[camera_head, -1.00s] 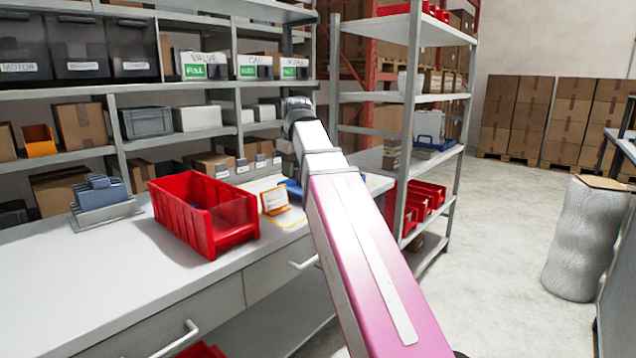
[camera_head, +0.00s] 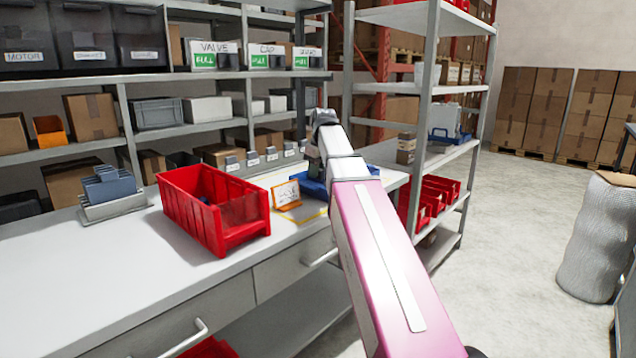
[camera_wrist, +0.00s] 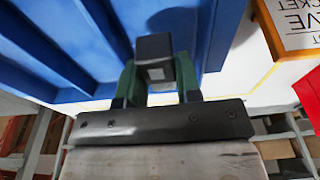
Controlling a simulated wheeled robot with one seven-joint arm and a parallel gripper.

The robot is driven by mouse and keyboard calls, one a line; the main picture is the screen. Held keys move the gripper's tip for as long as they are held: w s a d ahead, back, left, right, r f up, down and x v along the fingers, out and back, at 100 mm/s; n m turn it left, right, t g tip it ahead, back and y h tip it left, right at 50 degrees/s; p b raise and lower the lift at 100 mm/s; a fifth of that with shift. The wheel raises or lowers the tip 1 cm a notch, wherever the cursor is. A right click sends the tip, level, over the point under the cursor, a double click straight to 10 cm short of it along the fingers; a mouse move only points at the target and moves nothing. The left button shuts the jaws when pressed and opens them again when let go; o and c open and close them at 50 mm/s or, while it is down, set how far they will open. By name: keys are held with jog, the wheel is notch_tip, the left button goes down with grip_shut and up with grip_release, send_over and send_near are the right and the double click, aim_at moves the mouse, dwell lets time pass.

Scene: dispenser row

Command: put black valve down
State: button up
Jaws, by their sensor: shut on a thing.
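The black valve (camera_wrist: 155,48) shows in the wrist view as a dark block. My gripper (camera_wrist: 157,78) is shut on it, with a greenish finger on each side. The valve is in front of a blue tray (camera_wrist: 60,40) with raised ribs. I cannot tell whether the valve touches the tray. In the head view the blue tray (camera_head: 312,188) lies on the counter, partly behind my arm, and the valve cannot be made out.
An orange-framed sign (camera_head: 287,194) stands beside the tray; it also shows in the wrist view (camera_wrist: 290,25). A red bin (camera_head: 245,222) and a grey holder with blue-grey pieces (camera_head: 110,190) stand left on the counter (camera_head: 150,275). Shelves rise behind.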

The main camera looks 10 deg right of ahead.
aim_at(322, 170)
jog(key=shift+w+f, duration=0.1)
jog(key=shift+f, duration=2)
jog(key=shift+f, duration=0.15)
jog(key=o, duration=0.9)
jog(key=shift+o, duration=0.2)
jog(key=r, duration=0.4)
jog(key=s+r, duration=0.1)
jog(key=r, duration=0.3)
jog(key=d+r, duration=0.1)
jog(key=r, duration=0.3)
jog(key=shift+s+d+r, duration=0.1)
jog(key=shift+s, duration=0.15)
